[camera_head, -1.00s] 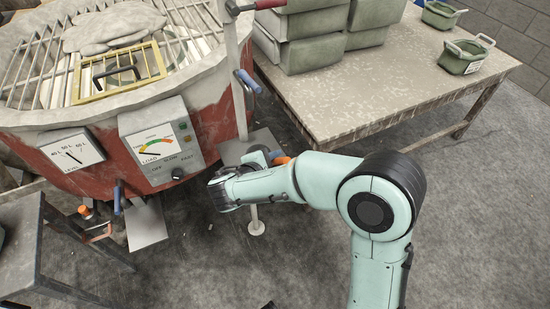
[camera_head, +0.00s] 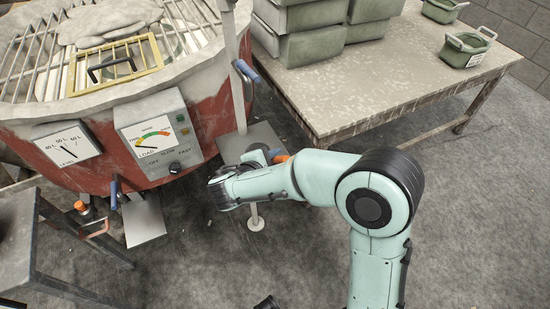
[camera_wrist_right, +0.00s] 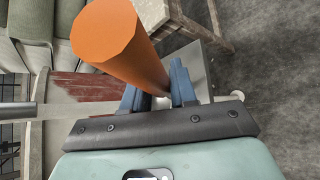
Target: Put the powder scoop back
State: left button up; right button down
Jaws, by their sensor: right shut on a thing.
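My right gripper (camera_wrist_right: 157,95) is shut on an orange cylinder (camera_wrist_right: 120,45), which looks like the powder scoop's handle. Its end points toward the camera in the right wrist view. In the head view my right gripper (camera_head: 265,157) is partly hidden by my own wrist, and only a bit of orange (camera_head: 280,157) shows beside it. The rest of the scoop, including any bowl, is hidden. The gripper is in front of the red mixer drum (camera_head: 205,105), near the upright metal post. My left gripper is not in view.
A yellow-framed hatch (camera_head: 115,68) sits on the drum's grille. A dial box (camera_head: 158,135) is on its front. A wooden table (camera_head: 380,95) with green crates and small green tubs (camera_head: 467,49) stands at the right. A dark stand (camera_head: 20,240) is at lower left. Floor is open at right.

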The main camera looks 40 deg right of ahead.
jog(key=shift+f, duration=0.2)
jog(key=shift+c, duration=1.4)
grip_release()
jog(key=shift+s+r, duration=0.1)
jog(key=shift+r, duration=0.05)
jog(key=shift+s+a+r+p, duration=0.2)
jog(key=shift+s+r+p, duration=0.75)
jog(key=shift+r, duration=0.2)
jog(key=shift+s+a+r+p, duration=0.15)
jog(key=shift+s+r+p, duration=0.7)
jog(key=shift+r, duration=0.3)
jog(key=shift+s+a+r+p, duration=0.15)
jog(key=shift+s+r+p, duration=0.65)
jog(key=shift+s+r, duration=0.25)
jog(key=shift+s+a+r+p, duration=0.2)
jog(key=shift+s+r+p, duration=0.6)
jog(key=shift+r, duration=0.3)
